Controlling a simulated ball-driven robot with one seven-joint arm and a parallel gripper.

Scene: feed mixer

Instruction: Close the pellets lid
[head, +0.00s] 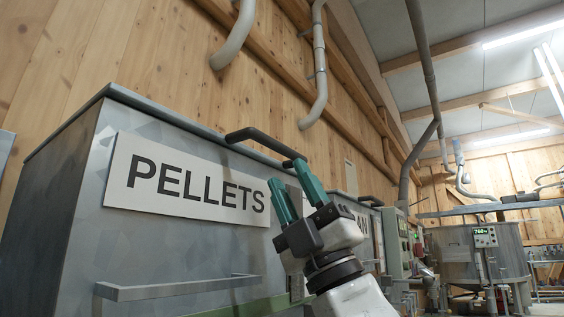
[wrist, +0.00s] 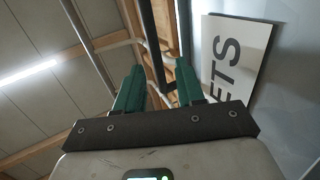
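The pellets bin is a grey metal box with a white PELLETS sign (head: 190,180); part of the sign shows in the wrist view (wrist: 235,55). Its lid (head: 165,105) shows as a dark edge along the bin's top and looks flat down on it; its upper face is hidden. A black bar handle (head: 262,139) stands out from the lid's front edge. My gripper (head: 289,178), with teal fingers, is at the handle's right end. The fingers are apart. In the wrist view a dark bar, likely the handle, shows between the fingers (wrist: 158,82); contact is unclear.
A grey rail (head: 175,288) sticks out low on the bin's front. Another bin with a similar handle (head: 370,200) stands beyond my gripper. Pipes (head: 318,70) hang along the wooden wall. A mixer tank (head: 470,255) stands at the far right.

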